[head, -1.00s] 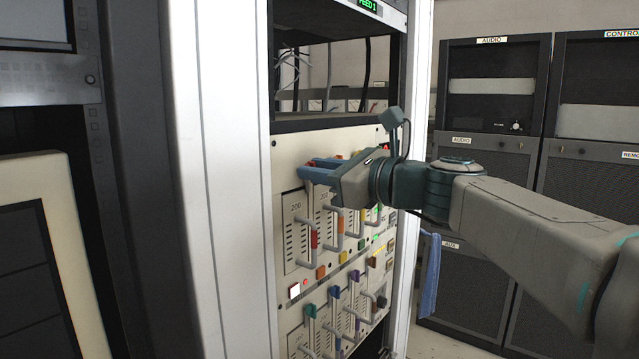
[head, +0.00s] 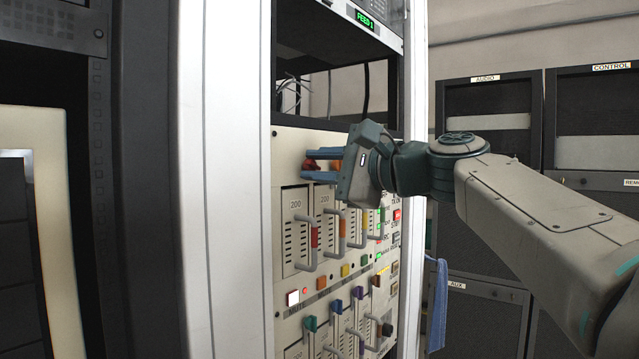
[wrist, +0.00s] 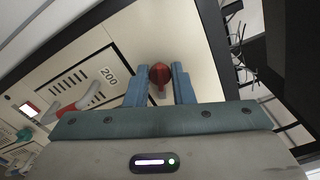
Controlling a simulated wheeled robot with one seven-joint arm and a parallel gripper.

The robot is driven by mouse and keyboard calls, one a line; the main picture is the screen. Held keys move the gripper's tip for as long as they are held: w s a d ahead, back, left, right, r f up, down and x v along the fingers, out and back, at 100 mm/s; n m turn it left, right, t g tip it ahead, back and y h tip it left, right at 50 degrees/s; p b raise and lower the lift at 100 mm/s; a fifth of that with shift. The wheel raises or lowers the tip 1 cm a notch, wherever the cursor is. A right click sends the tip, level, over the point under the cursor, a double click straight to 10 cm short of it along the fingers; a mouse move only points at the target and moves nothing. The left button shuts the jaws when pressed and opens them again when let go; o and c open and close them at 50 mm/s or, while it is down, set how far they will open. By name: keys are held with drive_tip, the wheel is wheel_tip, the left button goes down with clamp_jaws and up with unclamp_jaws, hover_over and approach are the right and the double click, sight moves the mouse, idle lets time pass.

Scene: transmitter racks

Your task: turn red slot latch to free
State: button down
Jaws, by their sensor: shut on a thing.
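The red slot latch (head: 310,164) is a small red knob high on the cream panel, at the top of the leftmost slot. My gripper (head: 308,166) reaches it from the right, with one blue finger above it and one below. In the wrist view, the red latch (wrist: 159,73) sits between the two fingers of my gripper (wrist: 158,80), which are shut on it.
An orange latch (head: 337,165) sits just right of the red one, partly behind my gripper. Slot modules with handles, the left one with a red-marked handle (head: 314,236), lie below. A white rack post (head: 222,180) stands left. An open rack bay is above.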

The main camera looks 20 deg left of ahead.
drive_tip(key=shift+f+n+b, duration=0.15)
drive_tip(key=shift+n+b, duration=1.2)
drive_tip(key=shift+n, duration=0.75)
drive_tip(key=c, duration=1.3)
unclamp_jaws()
drive_tip(key=b+v, duration=0.2)
drive_tip(key=v, duration=1.2)
drive_tip(key=shift+a+b, duration=0.1)
drive_tip(key=shift+b, duration=0.2)
